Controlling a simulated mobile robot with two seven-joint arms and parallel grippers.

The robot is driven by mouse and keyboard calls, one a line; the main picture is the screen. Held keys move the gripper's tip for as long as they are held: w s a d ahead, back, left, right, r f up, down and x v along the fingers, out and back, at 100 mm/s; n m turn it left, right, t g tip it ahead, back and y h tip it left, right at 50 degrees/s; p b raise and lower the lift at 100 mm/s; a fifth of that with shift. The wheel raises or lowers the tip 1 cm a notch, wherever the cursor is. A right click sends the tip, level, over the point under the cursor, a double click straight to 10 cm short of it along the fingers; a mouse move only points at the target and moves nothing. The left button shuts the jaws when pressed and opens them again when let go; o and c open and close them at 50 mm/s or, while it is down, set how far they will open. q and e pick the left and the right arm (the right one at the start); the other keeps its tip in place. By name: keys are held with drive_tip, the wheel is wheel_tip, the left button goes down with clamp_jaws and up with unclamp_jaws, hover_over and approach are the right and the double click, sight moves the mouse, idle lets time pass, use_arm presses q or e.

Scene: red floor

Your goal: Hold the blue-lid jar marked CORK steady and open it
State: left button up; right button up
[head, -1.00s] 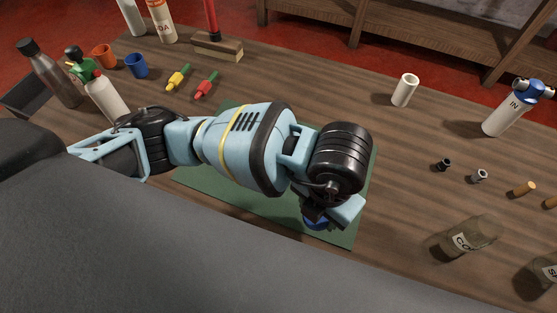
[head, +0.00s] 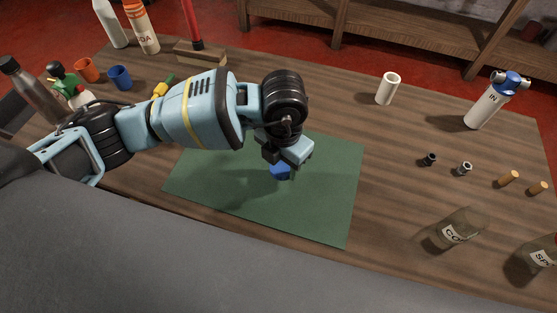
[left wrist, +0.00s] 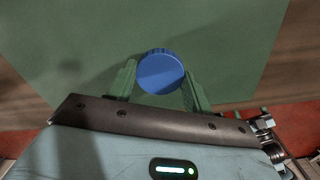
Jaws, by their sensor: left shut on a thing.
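A clear glass jar (head: 460,226) stands at the lower right of the table in the head view. Only the letters "CO" of its label can be read, and no blue lid shows on it. My left gripper (head: 282,162) is over the green mat, well to the left of that jar. It is shut on a round blue lid (head: 281,173). In the left wrist view the blue lid (left wrist: 160,72) sits between the fingertips of the left gripper (left wrist: 160,85). I cannot tell how high it is above the mat. My right gripper is not in view.
The green mat (head: 320,210) has bare room around the lid. A second jar (head: 538,256) marked "SP" stands at the right edge. Small corks and stoppers (head: 508,179), a white cylinder (head: 387,88) and an "IN" bottle (head: 485,108) stand beyond. Cups and bottles are back left.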

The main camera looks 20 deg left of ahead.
sight(279, 163)
use_arm(q)
drive_tip(key=shift+w+a, duration=0.3)
drive_tip(key=shift+w, duration=0.15)
drive_tip(key=shift+w+a, duration=0.25)
drive_tip(key=shift+w, duration=0.1)
drive_tip(key=shift+w+a+f, duration=0.1)
drive_tip(key=shift+w+f, duration=0.05)
drive_tip(key=shift+f, duration=1.7)
drive_tip(key=shift+f, duration=0.2)
drive_tip(key=o, duration=1.1)
drive_tip(key=shift+r, duration=0.1)
